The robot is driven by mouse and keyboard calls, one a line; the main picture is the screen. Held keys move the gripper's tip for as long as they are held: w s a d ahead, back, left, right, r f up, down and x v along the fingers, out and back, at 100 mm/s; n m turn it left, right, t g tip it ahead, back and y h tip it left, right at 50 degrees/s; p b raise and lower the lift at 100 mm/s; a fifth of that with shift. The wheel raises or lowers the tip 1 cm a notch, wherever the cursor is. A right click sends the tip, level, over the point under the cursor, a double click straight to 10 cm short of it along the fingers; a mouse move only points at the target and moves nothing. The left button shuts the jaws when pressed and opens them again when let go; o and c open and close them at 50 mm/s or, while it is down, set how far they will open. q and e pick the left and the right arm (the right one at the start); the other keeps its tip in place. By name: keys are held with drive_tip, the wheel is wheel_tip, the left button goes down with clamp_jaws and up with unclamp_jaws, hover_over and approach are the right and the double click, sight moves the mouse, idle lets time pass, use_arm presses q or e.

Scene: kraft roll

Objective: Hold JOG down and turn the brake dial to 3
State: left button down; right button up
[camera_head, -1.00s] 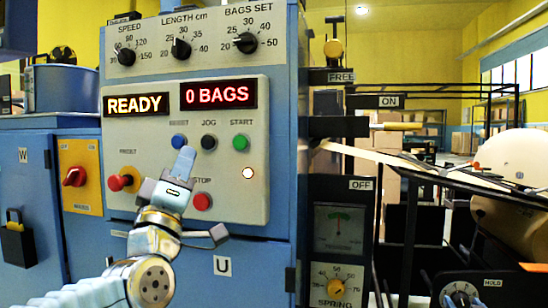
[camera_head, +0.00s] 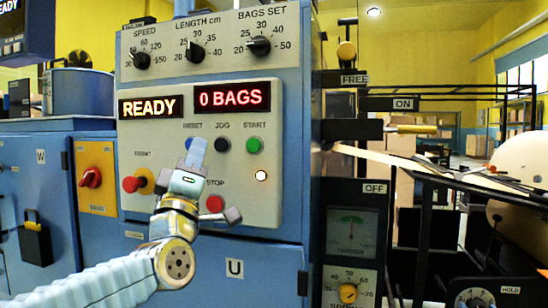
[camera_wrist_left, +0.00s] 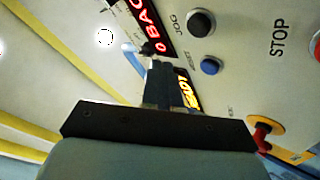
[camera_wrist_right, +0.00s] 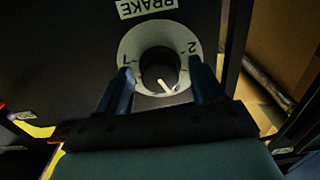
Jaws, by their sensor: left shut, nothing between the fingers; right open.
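The black JOG button (camera_head: 222,144) is on the pale control panel, between blue RESET and green START. It also shows in the left wrist view (camera_wrist_left: 201,23). My left gripper (camera_head: 197,145) is shut and empty in front of the panel, left of JOG in the head view and partly over RESET. Contact with the panel cannot be told. In the right wrist view the black brake dial (camera_wrist_right: 158,66) sits on a pale ring under an upside-down BRAKE label. Its white pointer points down and slightly right in the picture. My right gripper (camera_wrist_right: 164,80) is open, with a finger on each side of the dial.
A red STOP button (camera_head: 215,203) and a red knob (camera_head: 132,184) are low on the panel. The displays read READY (camera_head: 150,106) and 0 BAGS (camera_head: 231,97). A pressure gauge (camera_head: 352,225) and a yellow SPRING dial (camera_head: 348,293) stand to the right.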

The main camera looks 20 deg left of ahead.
sight(221, 145)
use_arm(q)
drive_tip(key=shift+w, duration=2.3)
drive_tip(key=shift+w, duration=0.15)
drive_tip(key=shift+w, duration=0.25)
